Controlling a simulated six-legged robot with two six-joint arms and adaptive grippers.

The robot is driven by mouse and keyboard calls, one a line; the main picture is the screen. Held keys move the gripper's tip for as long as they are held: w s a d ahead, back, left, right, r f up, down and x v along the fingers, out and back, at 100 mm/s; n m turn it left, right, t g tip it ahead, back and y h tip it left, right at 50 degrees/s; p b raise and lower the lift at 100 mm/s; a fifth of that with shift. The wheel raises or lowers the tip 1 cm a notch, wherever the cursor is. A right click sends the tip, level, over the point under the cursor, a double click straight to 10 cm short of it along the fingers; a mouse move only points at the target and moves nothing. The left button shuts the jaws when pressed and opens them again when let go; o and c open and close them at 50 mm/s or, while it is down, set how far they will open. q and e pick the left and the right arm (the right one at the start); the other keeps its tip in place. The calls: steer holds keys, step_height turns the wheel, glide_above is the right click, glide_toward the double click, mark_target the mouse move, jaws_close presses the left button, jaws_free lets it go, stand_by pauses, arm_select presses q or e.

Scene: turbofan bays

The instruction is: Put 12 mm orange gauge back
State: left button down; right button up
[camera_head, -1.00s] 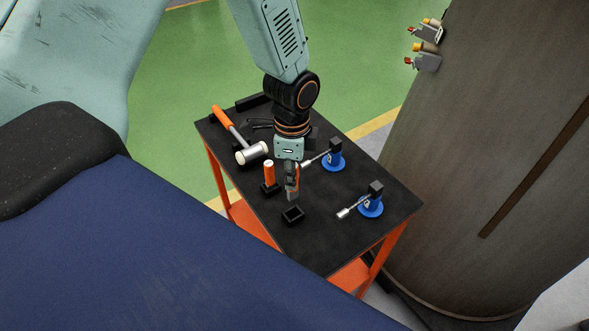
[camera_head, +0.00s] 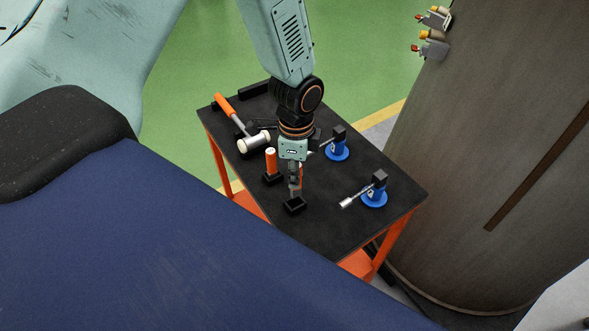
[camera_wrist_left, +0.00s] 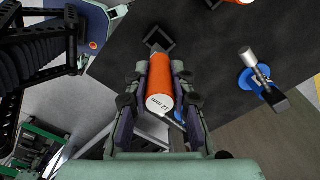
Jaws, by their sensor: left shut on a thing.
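The orange gauge marked 12 mm (camera_wrist_left: 160,88) is between the fingers of my left gripper (camera_wrist_left: 157,72) in the left wrist view, its white labelled end facing the camera. My left gripper (camera_head: 295,186) is shut on it above the black cart top. In the head view the fingers mostly hide the gauge. An empty-looking square black holder (camera_head: 294,206) is right under the gripper's tip; it also shows beyond the gauge's far end in the left wrist view (camera_wrist_left: 158,36). I cannot tell whether the gauge touches it. My right gripper is not in view.
Another orange gauge (camera_head: 270,161) stands in a holder just left of my gripper. A mallet (camera_head: 253,141) lies behind it. Two blue-based stands (camera_head: 337,150) (camera_head: 374,198) are to the right. The cart's (camera_head: 350,228) front right is clear.

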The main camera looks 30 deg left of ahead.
arm_select(q)
steer(key=shift+f, duration=0.4)
steer(key=shift+f+b, duration=0.4)
steer(key=shift+f, duration=0.1)
steer(key=shift+s+a+r, duration=0.2)
steer(key=shift+a, duration=0.05)
steer(key=shift+w+d+p, duration=0.35)
steer(key=shift+d, duration=0.05)
steer(key=shift+a, duration=0.1)
steer(key=shift+s+a, duration=0.1)
steer(key=shift+s, duration=0.1)
steer(key=shift+w, duration=0.15)
steer(key=shift+f, duration=0.15)
